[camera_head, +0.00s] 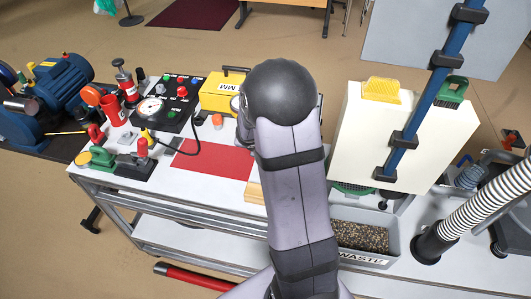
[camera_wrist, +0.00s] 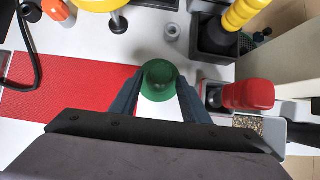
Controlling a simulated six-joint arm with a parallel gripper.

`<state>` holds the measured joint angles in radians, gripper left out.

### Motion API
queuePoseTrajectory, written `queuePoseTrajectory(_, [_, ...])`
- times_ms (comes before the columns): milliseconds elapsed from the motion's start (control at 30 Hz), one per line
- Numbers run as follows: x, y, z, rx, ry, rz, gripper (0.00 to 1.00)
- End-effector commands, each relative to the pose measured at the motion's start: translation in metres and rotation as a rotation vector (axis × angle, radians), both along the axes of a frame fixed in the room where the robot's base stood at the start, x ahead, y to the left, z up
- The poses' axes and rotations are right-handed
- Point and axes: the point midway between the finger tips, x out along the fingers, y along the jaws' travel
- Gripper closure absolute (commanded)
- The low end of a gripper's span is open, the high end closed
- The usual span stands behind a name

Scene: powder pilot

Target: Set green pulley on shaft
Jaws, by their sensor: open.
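In the wrist view, a green round piece with a hollow centre, which looks like the green pulley (camera_wrist: 158,92), is at the right edge of the red mat (camera_wrist: 75,85). My gripper (camera_wrist: 160,77) is open, with one finger on each side of the green piece; I cannot tell whether they touch it. In the head view my arm hides the gripper and this piece. I cannot make out the shaft for certain; a blue motor (camera_head: 62,82) stands at the far left.
The red mat also shows in the head view (camera_head: 212,160). A black control box (camera_head: 178,105) and a yellow case (camera_head: 218,93) stand behind it. A red-topped tool (camera_wrist: 247,95) stands close right of my gripper. A white cabinet (camera_head: 370,140) and waste bin (camera_head: 362,258) are at right.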

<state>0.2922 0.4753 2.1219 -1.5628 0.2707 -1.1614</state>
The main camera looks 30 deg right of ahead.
Motion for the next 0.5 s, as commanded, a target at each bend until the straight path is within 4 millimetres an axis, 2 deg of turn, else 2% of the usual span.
queuePoseTrajectory(200, [0.0001,-0.0001,0.0002,0.0,0.0,0.0,0.6])
queuePoseTrajectory(367, [0.0001,-0.0001,0.0002,0.0,0.0,0.0,0.98])
queuePoseTrajectory(500, [0.0005,-0.0002,0.0013,-0.001,-0.001,0.0,1.0])
